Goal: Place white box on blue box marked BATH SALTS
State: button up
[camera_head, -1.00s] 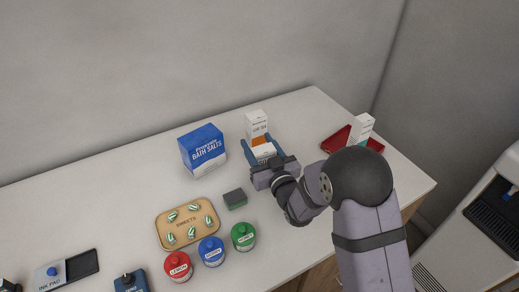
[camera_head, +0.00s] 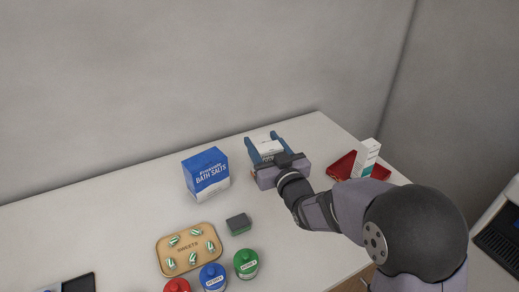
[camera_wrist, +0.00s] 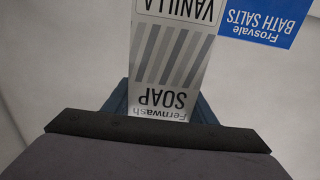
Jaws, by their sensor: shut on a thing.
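The white box (camera_head: 268,148) sits between the blue fingers of my gripper (camera_head: 265,146) in the head view. In the wrist view the white box (camera_wrist: 168,60) shows grey stripes and the upside-down words SOAP and VANILLA; its far end is out of frame. My gripper is shut on it. The blue box marked BATH SALTS (camera_head: 206,175) stands upright on the counter, to the left of my gripper and apart from it. It also shows upside down at the upper right of the wrist view (camera_wrist: 258,22). Whether the white box touches the counter cannot be told.
A red tray (camera_head: 343,165) with a white and teal box (camera_head: 366,158) is at the right. A dark green-sided block (camera_head: 238,224), a sweets tray (camera_head: 188,247) and red, blue and green jars (camera_head: 246,263) lie nearer. The counter left of the blue box is clear.

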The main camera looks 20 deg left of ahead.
jog(key=s+a+n+g+y+p, duration=0.2)
jog(key=s+a+p, duration=0.1)
jog(key=s+a, duration=0.3)
jog(key=a+r+p, duration=0.2)
jog(key=a+r, duration=0.8)
jog(key=a, duration=0.2)
jog(key=w+a+r, duration=0.2)
jog(key=w+r, duration=0.3)
notch_tip(320, 180, down, 12)
jog(key=p, duration=0.3)
jog(key=shift+w+r+m+t+h, duration=0.15)
jog(key=shift+w+m+t+h, duration=0.15)
jog(key=shift+w+m+t, duration=0.1)
jog(key=o, duration=1.1)
